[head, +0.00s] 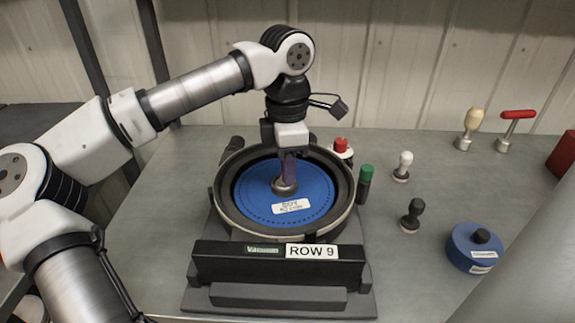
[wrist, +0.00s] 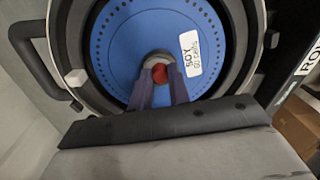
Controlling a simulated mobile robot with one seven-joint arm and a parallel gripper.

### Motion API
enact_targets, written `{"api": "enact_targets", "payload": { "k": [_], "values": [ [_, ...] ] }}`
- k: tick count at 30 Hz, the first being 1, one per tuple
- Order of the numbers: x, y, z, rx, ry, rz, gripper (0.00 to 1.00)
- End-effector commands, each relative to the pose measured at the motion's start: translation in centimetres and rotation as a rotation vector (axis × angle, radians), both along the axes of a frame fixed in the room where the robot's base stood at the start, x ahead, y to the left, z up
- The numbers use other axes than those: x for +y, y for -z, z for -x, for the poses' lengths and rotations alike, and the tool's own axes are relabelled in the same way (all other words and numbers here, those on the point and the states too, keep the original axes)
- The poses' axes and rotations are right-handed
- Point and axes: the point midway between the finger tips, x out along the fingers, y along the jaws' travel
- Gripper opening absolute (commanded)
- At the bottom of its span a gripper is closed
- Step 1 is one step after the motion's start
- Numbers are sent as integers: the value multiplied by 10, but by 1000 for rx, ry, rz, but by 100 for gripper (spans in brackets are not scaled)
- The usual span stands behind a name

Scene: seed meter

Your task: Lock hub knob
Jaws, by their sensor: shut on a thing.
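The seed meter (head: 345,210) sits on the bench with a "ROW 9" label on its front. A blue seed disc (head: 250,185) labelled "SOY" lies in its round black housing. The disc also shows in the wrist view (wrist: 112,45). A metal hub (head: 286,188) is at the disc's centre. In the wrist view a red hub knob (wrist: 161,77) shows at the hub, between my fingertips. My gripper (head: 286,178) reaches down over the disc centre and is shut on this knob. The fingers hide most of it in the head view, so its turn angle cannot be told.
A red-topped piece (head: 341,146), a green-capped cylinder (head: 366,171), a white knob (head: 403,161) and a black knob (head: 413,209) stand right of the meter. A blue canister (head: 465,248), a cream-handled tool (head: 473,120) and a red-handled tool (head: 517,115) stand farther right.

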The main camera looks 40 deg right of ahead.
Motion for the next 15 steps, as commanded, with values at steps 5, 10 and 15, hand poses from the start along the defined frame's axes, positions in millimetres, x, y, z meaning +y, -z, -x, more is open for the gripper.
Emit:
{"api": "enact_targets", "payload": {
  "k": [5,10,15],
  "values": [
    [-1,-1,0,-1,32,2,0],
    [0,-1,0,-1,40,3,0],
    [0,-1,0,0,40,1,0]
  ]
}}
